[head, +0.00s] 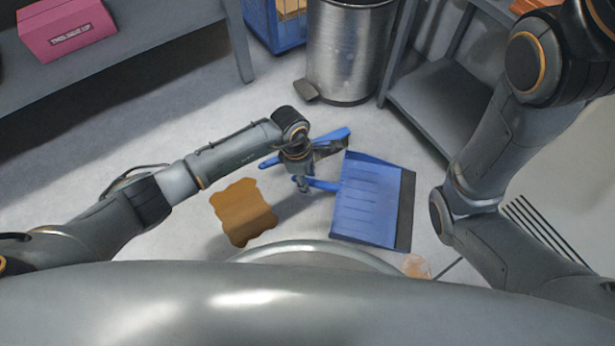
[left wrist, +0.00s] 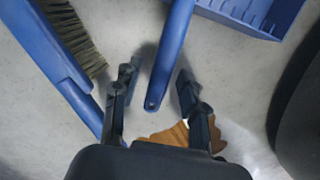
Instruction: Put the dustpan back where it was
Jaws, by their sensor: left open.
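The blue dustpan (head: 367,205) lies on the floor in the middle of the head view, its pan to the right and its handle to the left. My left gripper (head: 301,186) is low over the handle's end. In the left wrist view the dustpan handle (left wrist: 172,55) runs between the two fingers of my open left gripper (left wrist: 155,77), with gaps on both sides. Part of the pan shows at the top right there. My right arm shows at the right of the head view, but its gripper does not show.
A blue brush (head: 332,137) with pale bristles (left wrist: 78,38) lies beside the handle. A brown wavy-edged piece (head: 243,212) is on the floor to the left. A metal bin (head: 348,50), a blue crate (head: 262,25) and grey shelving (head: 440,105) stand behind. A pink box (head: 65,28) sits on the left shelf.

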